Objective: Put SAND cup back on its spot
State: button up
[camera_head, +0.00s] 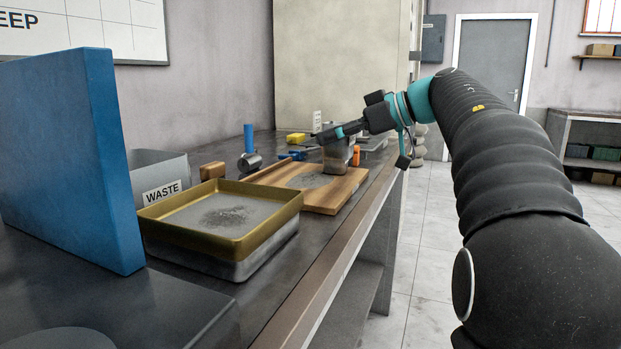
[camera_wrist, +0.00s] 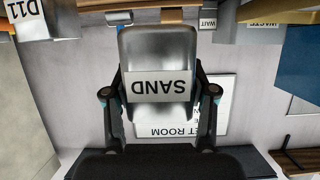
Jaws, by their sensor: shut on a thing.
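The SAND cup (camera_head: 337,156) is a grey cup near the far end of the wooden board in the head view. In the wrist view the SAND cup (camera_wrist: 158,52) fills the upper middle, its white label reading upside down. My gripper (camera_head: 336,134) is shut on it, with one finger on each side of the cup in the wrist view (camera_wrist: 158,92). I cannot tell whether the cup touches the board or hangs just above it. Its spot is not clearly identifiable in either view.
A wooden board (camera_head: 343,198) with a grey grain patch lies before the cup. Nearer stand a brass-rimmed tray (camera_head: 285,207), a WASTE bin (camera_head: 150,166) and a tall blue panel (camera_head: 70,150). A yellow block (camera_head: 296,138) and an orange item (camera_head: 356,156) are near the cup.

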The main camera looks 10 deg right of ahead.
jog(key=a+f, duration=0.2)
jog(key=a, duration=0.1)
jog(key=a+f+b, duration=0.1)
jog(key=shift+a, duration=0.4)
jog(key=shift+f+b, duration=0.75)
jog(key=shift+f, duration=1.2)
jog(key=o, duration=1.5)
jog(key=shift+c, duration=0.2)
jog(key=p+v, duration=0.1)
jog(key=v, duration=1.1)
jog(key=shift+p, duration=0.4)
